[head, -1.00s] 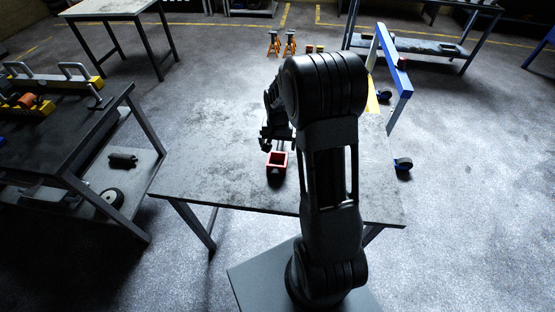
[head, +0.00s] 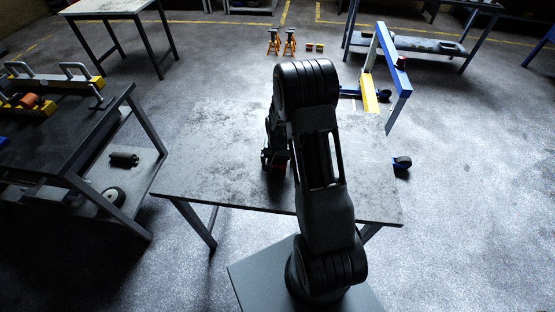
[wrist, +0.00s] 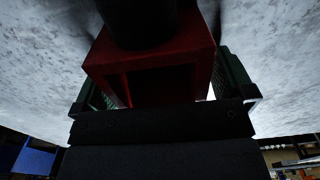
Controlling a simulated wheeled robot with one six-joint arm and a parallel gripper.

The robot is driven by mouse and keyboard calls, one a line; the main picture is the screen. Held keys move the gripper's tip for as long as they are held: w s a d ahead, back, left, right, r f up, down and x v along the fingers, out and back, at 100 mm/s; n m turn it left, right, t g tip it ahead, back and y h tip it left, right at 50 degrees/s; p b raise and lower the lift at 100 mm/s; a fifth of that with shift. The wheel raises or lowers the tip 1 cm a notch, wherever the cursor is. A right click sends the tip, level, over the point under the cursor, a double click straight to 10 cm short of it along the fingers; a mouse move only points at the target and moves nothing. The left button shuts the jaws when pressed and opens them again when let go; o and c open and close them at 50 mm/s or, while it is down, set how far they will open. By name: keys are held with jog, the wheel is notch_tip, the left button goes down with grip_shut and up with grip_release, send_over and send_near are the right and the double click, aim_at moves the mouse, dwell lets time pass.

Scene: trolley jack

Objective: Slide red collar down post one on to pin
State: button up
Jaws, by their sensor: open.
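The red collar (wrist: 150,62) is a square, open-sided frame that fills the middle of the wrist view. A dark cylinder (wrist: 142,18) shows at its top edge there; I cannot tell whether it is post one. My gripper (wrist: 165,84) is open, with one dark green finger on each side of the collar. Contact between fingers and collar cannot be made out. In the head view my gripper (head: 268,160) is low over the table, and only a sliver of red shows beside it. The pin is not visible.
The grey worktable (head: 205,165) is clear on its left. A dark bench (head: 60,140) with yellow and orange items stands at left. A blue and yellow frame (head: 385,75) on wheels stands beyond the right edge. Orange jack stands (head: 281,42) are on the floor behind.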

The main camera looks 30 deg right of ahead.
jog(key=c, duration=1.2)
jog(key=shift+c, duration=0.2)
jog(key=shift+r, duration=0.1)
